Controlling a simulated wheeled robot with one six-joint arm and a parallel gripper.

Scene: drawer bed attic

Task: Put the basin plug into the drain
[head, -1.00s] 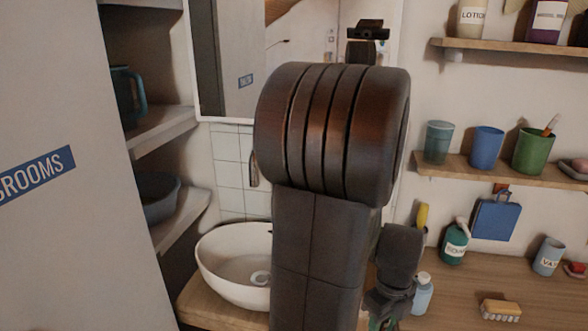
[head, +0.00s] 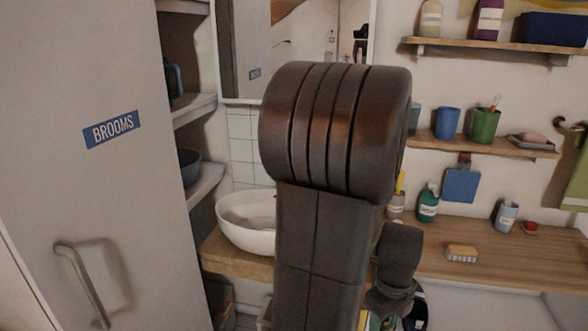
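The white oval basin (head: 246,224) stands on the wooden counter, left of my arm. My arm covers its right side, and its drain cannot be seen from here. I cannot make out the basin plug anywhere in view. My gripper (head: 390,302) hangs low at the bottom of the view, right of my upright arm and in front of the counter's edge. Its fingers are too dark and hidden to show whether they are open or hold anything.
A tall cabinet marked BROOMS (head: 112,130), with a metal handle (head: 82,285), fills the left. Wall shelves hold cups.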

